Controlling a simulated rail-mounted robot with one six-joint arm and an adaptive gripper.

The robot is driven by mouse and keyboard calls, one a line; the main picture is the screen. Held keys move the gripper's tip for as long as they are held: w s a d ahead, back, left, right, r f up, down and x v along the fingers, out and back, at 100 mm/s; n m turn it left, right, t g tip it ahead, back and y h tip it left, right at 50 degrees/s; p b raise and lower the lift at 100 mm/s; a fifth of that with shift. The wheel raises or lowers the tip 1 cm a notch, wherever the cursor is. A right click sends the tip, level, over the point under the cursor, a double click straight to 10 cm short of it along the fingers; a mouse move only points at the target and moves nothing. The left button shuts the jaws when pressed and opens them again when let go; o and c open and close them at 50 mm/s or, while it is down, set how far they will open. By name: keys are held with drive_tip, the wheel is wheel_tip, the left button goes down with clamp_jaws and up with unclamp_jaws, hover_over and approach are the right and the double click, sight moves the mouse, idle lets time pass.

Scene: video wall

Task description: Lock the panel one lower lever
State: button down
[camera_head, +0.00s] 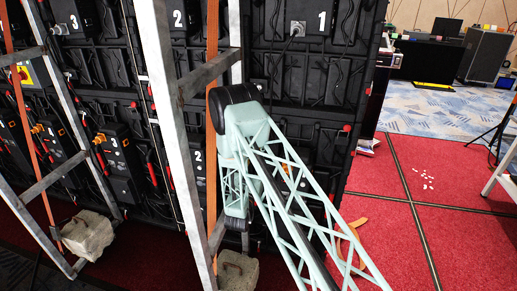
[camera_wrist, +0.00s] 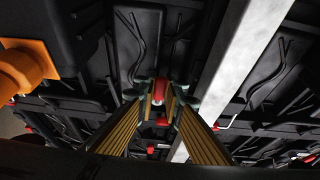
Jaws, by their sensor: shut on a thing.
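Panel one (camera_head: 345,60) is a black panel marked with a white "1" label (camera_head: 322,21) in the head view. In the wrist view, my gripper (camera_wrist: 161,100) has its two ribbed yellow fingers converging on a small red lever (camera_wrist: 159,86) with a pale lower part. The fingers are shut on this lever, one on each side. A second small red piece (camera_wrist: 162,122) shows just below it, between the fingers. In the head view my arm covers the lower part of panel one, and the gripper and held lever are hidden.
A metal frame post (camera_head: 167,90) stands left of my arm, and shows as a pale beam (camera_wrist: 240,60) beside the gripper in the wrist view. An orange strap (camera_head: 211,130) hangs by it. Weights (camera_head: 88,235) sit on the red floor. The carpet (camera_head: 440,220) at right is mostly open.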

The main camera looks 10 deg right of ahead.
drive_tip(key=c, duration=2.7)
unclamp_jaws()
drive_tip(key=shift+r, duration=0.2)
drive_tip(key=shift+r, duration=4.8)
drive_tip(key=shift+r, duration=0.15)
